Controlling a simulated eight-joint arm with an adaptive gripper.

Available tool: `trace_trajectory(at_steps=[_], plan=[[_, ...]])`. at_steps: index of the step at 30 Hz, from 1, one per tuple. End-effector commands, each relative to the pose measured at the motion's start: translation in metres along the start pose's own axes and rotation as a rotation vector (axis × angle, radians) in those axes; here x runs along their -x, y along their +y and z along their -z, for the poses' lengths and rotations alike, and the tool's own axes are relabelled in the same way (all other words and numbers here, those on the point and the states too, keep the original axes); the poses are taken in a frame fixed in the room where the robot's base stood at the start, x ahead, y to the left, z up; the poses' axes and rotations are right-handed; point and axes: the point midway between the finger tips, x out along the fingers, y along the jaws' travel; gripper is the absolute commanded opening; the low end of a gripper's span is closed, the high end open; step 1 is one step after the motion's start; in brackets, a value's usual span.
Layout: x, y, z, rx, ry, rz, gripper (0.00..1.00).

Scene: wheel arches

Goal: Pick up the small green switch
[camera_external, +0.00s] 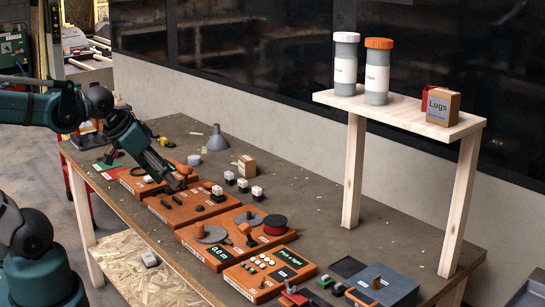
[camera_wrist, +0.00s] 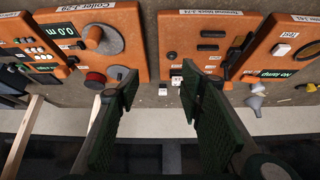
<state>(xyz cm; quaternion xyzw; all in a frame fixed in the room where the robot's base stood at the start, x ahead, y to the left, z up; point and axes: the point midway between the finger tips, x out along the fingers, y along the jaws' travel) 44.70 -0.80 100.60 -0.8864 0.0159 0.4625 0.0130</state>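Several orange panels (camera_external: 183,209) with knobs and switches line the near side. Small white-topped switches (camera_external: 243,184) stand behind them. A grey-blue box (camera_external: 383,288) is at the near right. A wooden shelf (camera_external: 400,110) carries two jars and a Lugs box. The table's back middle is clear.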

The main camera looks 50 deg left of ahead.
Motion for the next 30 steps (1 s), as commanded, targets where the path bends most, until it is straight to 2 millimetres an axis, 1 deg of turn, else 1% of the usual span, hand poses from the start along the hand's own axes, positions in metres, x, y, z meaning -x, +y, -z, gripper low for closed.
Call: trace_trajectory(at_steps=[1, 5, 14, 21, 30], plan=[[0.001, 0.004, 0.006, -0.015, -0.004, -0.007, 0.38], [0.000, 0.015, 0.020, -0.064, -0.020, -0.030, 0.38], [-0.009, 0.050, 0.055, -0.204, -0.058, -0.096, 0.38], [-0.018, 0.080, 0.081, -0.318, -0.085, -0.151, 0.38], [-0.033, 0.122, 0.108, -0.461, -0.116, -0.224, 0.38]])
